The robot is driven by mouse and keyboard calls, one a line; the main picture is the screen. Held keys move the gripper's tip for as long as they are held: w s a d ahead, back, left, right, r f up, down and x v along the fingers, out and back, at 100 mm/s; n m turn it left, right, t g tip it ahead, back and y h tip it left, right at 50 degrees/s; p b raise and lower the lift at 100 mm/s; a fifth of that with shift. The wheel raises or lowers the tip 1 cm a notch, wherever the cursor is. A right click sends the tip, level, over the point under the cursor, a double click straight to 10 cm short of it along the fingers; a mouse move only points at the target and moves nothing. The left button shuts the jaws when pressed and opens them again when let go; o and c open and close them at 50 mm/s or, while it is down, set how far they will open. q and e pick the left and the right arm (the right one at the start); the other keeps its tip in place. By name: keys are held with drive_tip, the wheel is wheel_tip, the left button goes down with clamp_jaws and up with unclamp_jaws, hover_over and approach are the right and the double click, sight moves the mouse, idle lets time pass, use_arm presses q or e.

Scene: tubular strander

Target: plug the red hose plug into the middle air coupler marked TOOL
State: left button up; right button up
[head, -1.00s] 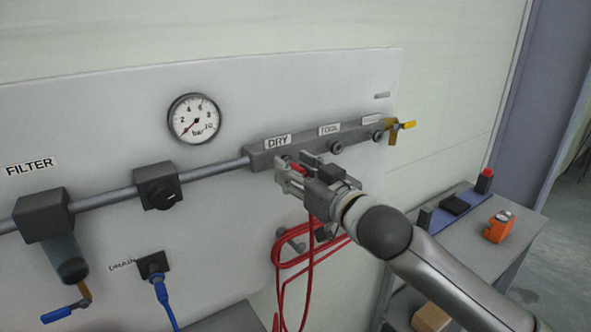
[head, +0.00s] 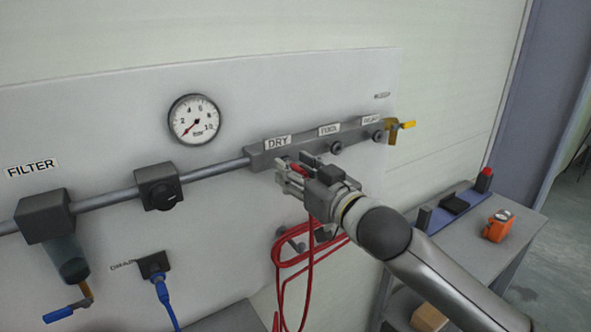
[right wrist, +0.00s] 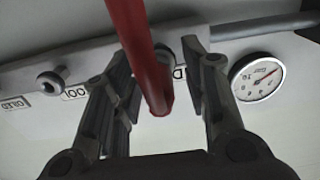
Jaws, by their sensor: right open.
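The middle air coupler (head: 335,147) sits on the grey manifold under a label that reads roughly TOOL, and nothing is in it. In the right wrist view this coupler (right wrist: 50,82) is at the left, near the upside-down label. The red hose plug (head: 300,170) is by the left end of the manifold, under DRY. My right gripper (head: 287,176) is open around it. In the right wrist view the red piece (right wrist: 145,65) runs between the spread fingers. Whether it is seated in the DRY coupler is hidden. My left gripper is not in view.
A red hose (head: 290,265) hangs in loops below. A gauge (head: 195,119) is at the upper left. A third coupler (head: 379,136) and a yellow-handled valve (head: 404,125) are right of the middle one. A bench (head: 505,255) with an orange device (head: 498,227) stands at right.

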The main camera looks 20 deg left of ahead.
idle(0.3)
clamp_jaws()
drive_tip(key=shift+s+d+f, duration=0.1)
drive_tip(key=shift+d+f, duration=0.05)
idle(0.3)
drive_tip(key=shift+p+v, duration=0.3)
drive_tip(key=shift+v, duration=0.55)
drive_tip(key=p+v, duration=0.1)
drive_tip(key=v, duration=0.3)
idle(0.5)
